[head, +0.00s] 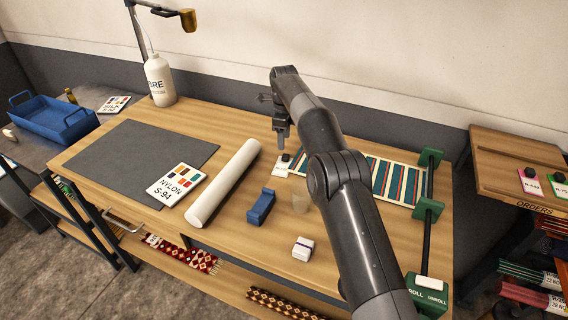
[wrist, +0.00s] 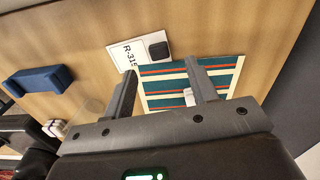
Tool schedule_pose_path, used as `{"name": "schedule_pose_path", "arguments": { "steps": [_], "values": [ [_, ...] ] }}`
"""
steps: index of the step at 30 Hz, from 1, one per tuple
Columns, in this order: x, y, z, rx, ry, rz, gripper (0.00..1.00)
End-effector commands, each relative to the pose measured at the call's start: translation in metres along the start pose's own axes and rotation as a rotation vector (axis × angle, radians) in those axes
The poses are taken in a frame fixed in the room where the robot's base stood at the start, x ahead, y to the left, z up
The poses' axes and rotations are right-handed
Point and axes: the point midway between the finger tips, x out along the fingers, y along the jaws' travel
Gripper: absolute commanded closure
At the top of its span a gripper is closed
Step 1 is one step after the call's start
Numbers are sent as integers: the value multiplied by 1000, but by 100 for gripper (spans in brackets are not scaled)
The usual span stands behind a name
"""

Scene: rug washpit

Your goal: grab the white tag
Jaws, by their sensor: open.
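The white tag (wrist: 126,55), printed R-315, lies flat on the wooden bench beside the striped rug. A small black block (wrist: 158,50) sits on its right end in the wrist view. In the head view the tag (head: 280,168) shows just below my gripper (head: 281,141), partly covered by the black block. In the wrist view my gripper (wrist: 160,82) is open and empty, its fingers apart above the bench and the rug's edge. The tag lies beyond the fingertips there, not between them.
The striped rug (head: 393,182) lies right of the tag, by a green-bracketed roller. A blue block (head: 261,206), a white roll (head: 224,182) and a small white box (head: 303,248) stand nearby. A clear cup (head: 301,201) is close to my arm. Pink (head: 530,177) and green tags lie on the right-hand table.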

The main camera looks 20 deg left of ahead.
Motion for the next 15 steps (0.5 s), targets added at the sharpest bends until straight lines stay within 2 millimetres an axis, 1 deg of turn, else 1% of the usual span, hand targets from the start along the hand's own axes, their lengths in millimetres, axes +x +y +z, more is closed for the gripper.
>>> {"name": "schedule_pose_path", "arguments": {
  "steps": [1,8,15],
  "values": [
    [7,0,0,0,1,3,47],
    [22,1,-1,0,1,2,47],
    [57,3,-2,-1,1,2,47]
  ]
}}
